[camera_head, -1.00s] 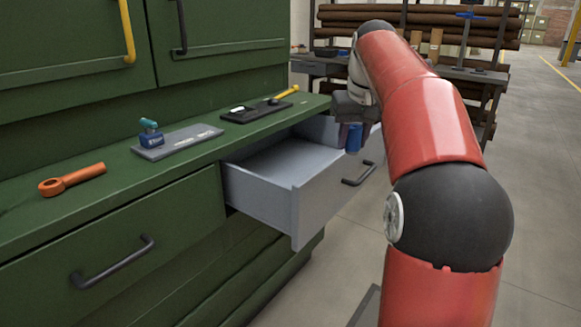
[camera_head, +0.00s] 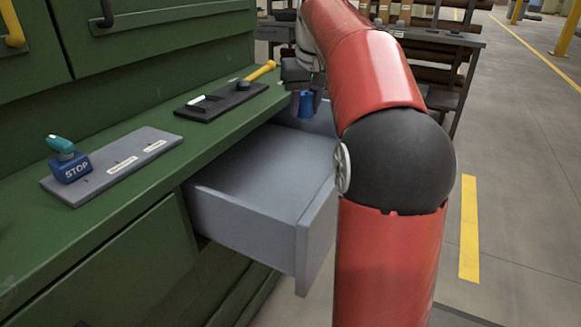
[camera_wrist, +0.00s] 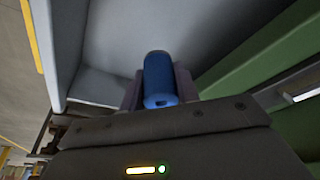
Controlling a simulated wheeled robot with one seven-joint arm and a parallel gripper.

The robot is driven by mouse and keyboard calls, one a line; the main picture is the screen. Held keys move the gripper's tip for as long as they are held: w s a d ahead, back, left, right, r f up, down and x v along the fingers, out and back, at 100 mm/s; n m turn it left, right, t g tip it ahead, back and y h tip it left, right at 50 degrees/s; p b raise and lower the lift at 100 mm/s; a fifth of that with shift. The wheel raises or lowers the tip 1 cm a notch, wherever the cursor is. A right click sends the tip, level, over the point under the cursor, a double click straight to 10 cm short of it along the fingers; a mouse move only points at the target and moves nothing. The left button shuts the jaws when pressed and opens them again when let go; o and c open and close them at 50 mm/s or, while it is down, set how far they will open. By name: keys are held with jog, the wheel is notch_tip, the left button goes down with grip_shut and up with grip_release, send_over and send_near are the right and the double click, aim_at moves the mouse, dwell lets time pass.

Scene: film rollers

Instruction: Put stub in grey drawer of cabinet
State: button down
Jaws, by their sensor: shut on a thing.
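The stub is a small blue cylinder (camera_wrist: 160,80), held between the two fingers of my gripper (camera_wrist: 158,92) in the wrist view. In the head view the blue stub (camera_head: 306,104) hangs below my gripper (camera_head: 302,92), over the far part of the open grey drawer (camera_head: 245,222). The drawer's pale inside (camera_wrist: 110,35) lies behind the stub in the wrist view. The stub looks above the drawer floor, but the exact gap cannot be told. The green cabinet (camera_head: 150,105) holds the drawer. My arm hides the drawer's right end.
A shelf rack (camera_head: 430,45) stands behind. The floor at right is clear.

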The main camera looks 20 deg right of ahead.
aim_at(302, 177)
notch_tip(302, 177, down, 16)
jog(key=b, duration=0.3)
jog(key=shift+f, duration=0.25)
jog(key=c, duration=1)
grip_release()
jog(key=shift+f, duration=0.15)
jog(key=shift+c, duration=0.2)
jog(key=p+v, duration=0.1)
jog(key=v, duration=1.1)
jog(key=shift+p, duration=0.35)
jog(key=shift+s, duration=0.1)
